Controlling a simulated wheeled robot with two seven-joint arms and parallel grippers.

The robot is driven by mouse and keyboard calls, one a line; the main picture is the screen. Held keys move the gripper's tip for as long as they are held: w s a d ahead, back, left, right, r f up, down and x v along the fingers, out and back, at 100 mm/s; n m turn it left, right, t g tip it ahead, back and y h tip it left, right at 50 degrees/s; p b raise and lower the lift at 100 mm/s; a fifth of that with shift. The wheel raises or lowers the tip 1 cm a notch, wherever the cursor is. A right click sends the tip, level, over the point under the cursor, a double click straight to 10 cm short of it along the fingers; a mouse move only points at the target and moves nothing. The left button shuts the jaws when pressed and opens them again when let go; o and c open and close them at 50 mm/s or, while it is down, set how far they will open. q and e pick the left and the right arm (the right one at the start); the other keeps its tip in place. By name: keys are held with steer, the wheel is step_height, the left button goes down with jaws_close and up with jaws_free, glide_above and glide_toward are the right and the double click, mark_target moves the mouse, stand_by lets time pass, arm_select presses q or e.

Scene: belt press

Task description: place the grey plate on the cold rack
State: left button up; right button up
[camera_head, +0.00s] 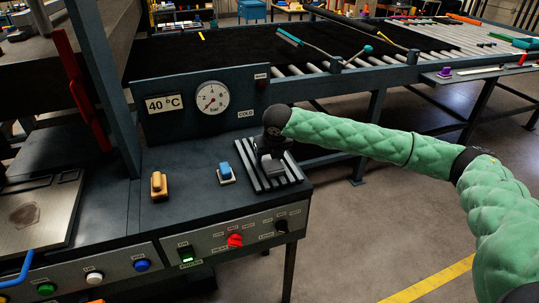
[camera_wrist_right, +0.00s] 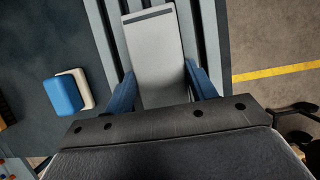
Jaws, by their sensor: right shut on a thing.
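The grey plate (camera_wrist_right: 155,45) is a light grey flat piece with a dark stripe near its far end. In the right wrist view it lies lengthwise over the slats of the cold rack (camera_wrist_right: 209,30). My right gripper (camera_wrist_right: 162,88) is shut on the plate's near part, a blue finger on each side. In the head view the gripper (camera_head: 272,150) points down over the cold rack (camera_head: 294,180), at the right end of the bench by the COLD label. I cannot tell whether the plate touches the slats. My left gripper is not in view.
A blue-topped block (camera_head: 226,172) stands just left of the rack, and an orange-tan block (camera_head: 158,186) farther left. The gauge panel (camera_head: 180,105) rises behind. A heated-looking metal plate (camera_head: 30,212) is at far left. Buttons and knobs (camera_head: 235,240) line the bench front. A roller conveyor (camera_head: 310,68) runs behind.

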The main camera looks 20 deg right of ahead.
steer(key=o, duration=1.3)
steer(key=shift+o, duration=0.2)
steer(key=shift+s+r, duration=0.1)
steer(key=shift+r, duration=0.15)
arm_select(q)
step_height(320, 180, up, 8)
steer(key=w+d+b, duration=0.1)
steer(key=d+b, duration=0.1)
steer(key=b, duration=0.1)
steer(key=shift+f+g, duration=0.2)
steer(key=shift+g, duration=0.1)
arm_select(e)
steer(key=v, duration=1.1)
steer(key=shift+r, duration=0.25)
steer(key=shift+s, duration=0.15)
